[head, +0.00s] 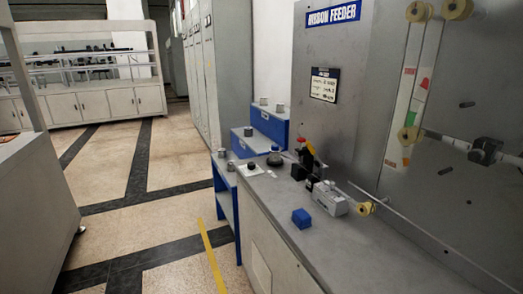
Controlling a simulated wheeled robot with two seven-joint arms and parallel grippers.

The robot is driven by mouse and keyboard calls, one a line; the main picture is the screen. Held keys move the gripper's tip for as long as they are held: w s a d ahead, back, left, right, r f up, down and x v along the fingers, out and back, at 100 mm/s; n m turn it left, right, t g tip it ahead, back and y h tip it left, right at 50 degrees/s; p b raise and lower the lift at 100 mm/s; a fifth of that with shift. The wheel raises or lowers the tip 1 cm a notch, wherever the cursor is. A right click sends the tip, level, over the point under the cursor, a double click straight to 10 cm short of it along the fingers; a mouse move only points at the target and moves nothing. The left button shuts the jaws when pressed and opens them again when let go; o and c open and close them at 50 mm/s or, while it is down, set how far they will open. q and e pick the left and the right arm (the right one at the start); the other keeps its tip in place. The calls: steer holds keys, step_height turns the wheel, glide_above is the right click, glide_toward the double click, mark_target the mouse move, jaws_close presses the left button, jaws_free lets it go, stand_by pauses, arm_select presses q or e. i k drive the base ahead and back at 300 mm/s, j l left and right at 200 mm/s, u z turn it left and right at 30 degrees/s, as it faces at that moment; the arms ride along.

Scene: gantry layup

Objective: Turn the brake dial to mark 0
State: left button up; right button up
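A small round black knob on a white plate (251,168) sits near the far left end of the grey bench top. It looks like a dial, but its marks and pointer are too small to read. A dark, wide round knob (274,159) stands just right of it. I cannot tell for sure which of these is the brake dial. Neither of my grippers shows in the head view, and nothing is seen touching the knobs.
The grey bench (340,240) runs along the ribbon feeder panel (335,125). On it are a blue block (301,218) and a grey device (328,198). Blue steps (257,146) stand beyond its far end. The tiled floor (170,200) at left is open, with a grey cabinet (35,215) at the left edge.

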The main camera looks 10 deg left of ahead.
mark_target(251, 166)
steer(key=i+j+z, duration=0.15)
steer(key=i+j, duration=0.2)
steer(key=i+j+z, duration=0.15)
steer(key=i+j, duration=0.2)
steer(key=i+j+z, duration=0.15)
steer(key=i+j, duration=0.15)
steer(key=j, duration=0.25)
steer(key=i+j+z, duration=0.15)
steer(key=i+j, duration=0.15)
steer(key=j, duration=0.2)
